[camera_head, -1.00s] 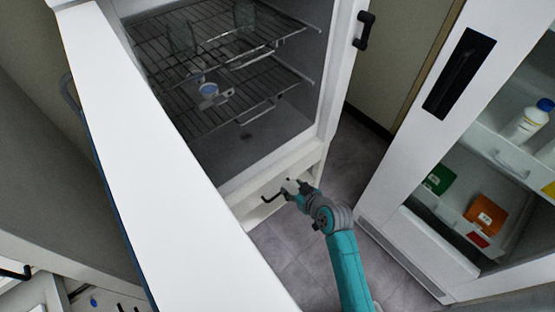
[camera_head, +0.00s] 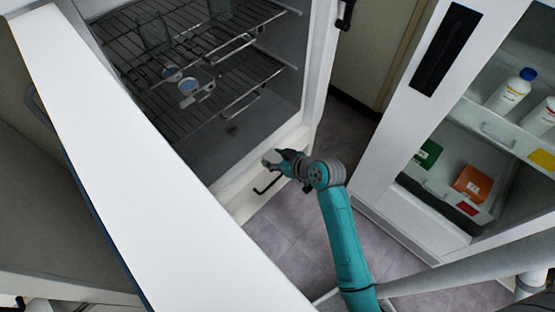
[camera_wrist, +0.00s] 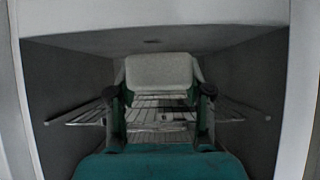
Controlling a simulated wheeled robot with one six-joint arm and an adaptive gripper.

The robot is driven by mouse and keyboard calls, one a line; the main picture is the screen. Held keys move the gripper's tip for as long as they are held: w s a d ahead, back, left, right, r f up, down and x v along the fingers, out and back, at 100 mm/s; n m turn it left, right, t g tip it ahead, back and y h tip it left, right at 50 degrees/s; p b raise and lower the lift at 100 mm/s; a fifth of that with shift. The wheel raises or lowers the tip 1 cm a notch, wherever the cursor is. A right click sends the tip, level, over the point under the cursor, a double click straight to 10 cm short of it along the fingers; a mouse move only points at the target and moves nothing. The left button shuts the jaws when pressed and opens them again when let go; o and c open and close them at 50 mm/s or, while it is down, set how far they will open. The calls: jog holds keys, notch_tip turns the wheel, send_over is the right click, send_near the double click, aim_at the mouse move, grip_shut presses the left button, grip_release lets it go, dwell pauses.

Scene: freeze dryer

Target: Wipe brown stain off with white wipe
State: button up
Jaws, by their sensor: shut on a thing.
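The brown stain (camera_head: 232,130) is a small dark patch on the floor of the open freeze dryer chamber, below the racks. It seems to show as a dark spot (camera_wrist: 152,41) in the wrist view. My gripper (camera_head: 278,158) is at the chamber's front sill, outside the chamber and short of the stain. In the wrist view my gripper (camera_wrist: 160,100) is shut on the white wipe (camera_wrist: 160,71), a pale rounded pad held across the fingertips. The wipe (camera_head: 270,157) is small in the head view.
Wire racks (camera_head: 205,85) with small glassware stand above the chamber floor. The open white door (camera_head: 120,160) lies to the left. A black handle (camera_head: 267,185) is below the sill. A cabinet (camera_head: 430,200) with bottles and boxes stands to the right.

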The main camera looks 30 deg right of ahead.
jog(key=shift+w+a+f, duration=0.8)
jog(key=shift+w+a, duration=0.45)
jog(key=shift+w, duration=2.55)
jog(key=shift+w+a+f, duration=0.85)
jog(key=shift+w+a, duration=0.35)
jog(key=shift+w, duration=2.65)
jog(key=shift+w+a+f, duration=0.8)
jog(key=shift+w+a, duration=0.45)
jog(key=shift+w, duration=2.55)
jog(key=shift+f, duration=0.8)
jog(key=shift+d, duration=0.1)
